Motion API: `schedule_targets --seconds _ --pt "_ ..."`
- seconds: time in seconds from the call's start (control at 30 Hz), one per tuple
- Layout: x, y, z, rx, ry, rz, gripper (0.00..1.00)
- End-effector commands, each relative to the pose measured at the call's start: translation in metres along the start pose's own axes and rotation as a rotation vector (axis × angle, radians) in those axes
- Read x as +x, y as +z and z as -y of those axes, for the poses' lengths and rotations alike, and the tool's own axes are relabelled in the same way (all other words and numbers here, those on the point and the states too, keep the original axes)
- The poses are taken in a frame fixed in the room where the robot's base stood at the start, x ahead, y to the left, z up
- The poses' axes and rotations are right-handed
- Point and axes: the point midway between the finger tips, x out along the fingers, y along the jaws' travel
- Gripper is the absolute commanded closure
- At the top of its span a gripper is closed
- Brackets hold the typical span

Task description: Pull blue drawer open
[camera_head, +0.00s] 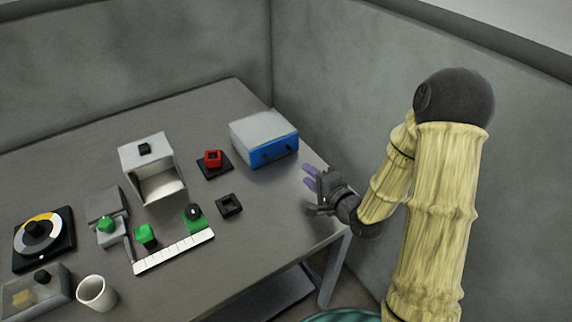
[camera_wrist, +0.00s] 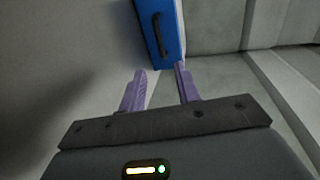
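The blue drawer (camera_head: 272,151) is the front of a white-grey box (camera_head: 262,128) at the back right of the table. It has a dark handle and looks shut. In the wrist view the blue drawer front (camera_wrist: 168,12) is at the top, with its black handle (camera_wrist: 160,35) running lengthwise. My gripper (camera_head: 309,176) is right of the drawer front, near the table's right edge, and apart from it. In the wrist view its two purple fingers (camera_wrist: 160,72) are spread and empty, pointing toward the drawer.
A red block on a dark base (camera_head: 213,160), a black square piece (camera_head: 229,204), an open-fronted white box (camera_head: 148,150), green pieces (camera_head: 146,234), a white strip (camera_head: 174,251), a dial (camera_head: 38,236) and a cup (camera_head: 95,291) stand left of the drawer. A grey wall (camera_head: 350,90) rises close on the right.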

Motion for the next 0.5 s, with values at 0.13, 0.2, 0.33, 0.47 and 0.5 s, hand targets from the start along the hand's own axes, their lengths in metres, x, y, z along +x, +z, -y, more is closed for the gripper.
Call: schedule_targets --seconds 0.13,0.2,0.33,0.47,0.5 --pt "0.005 0.001 -0.004 -0.002 -0.002 -0.001 0.68" --pt "0.006 0.001 -0.004 -0.002 -0.003 -0.003 0.68" --pt "0.027 0.002 0.001 0.000 -0.001 0.000 0.68" --pt "0.050 0.002 0.001 0.000 -0.001 0.000 0.68" --pt "0.057 0.002 0.001 0.001 -0.001 -0.001 0.68"
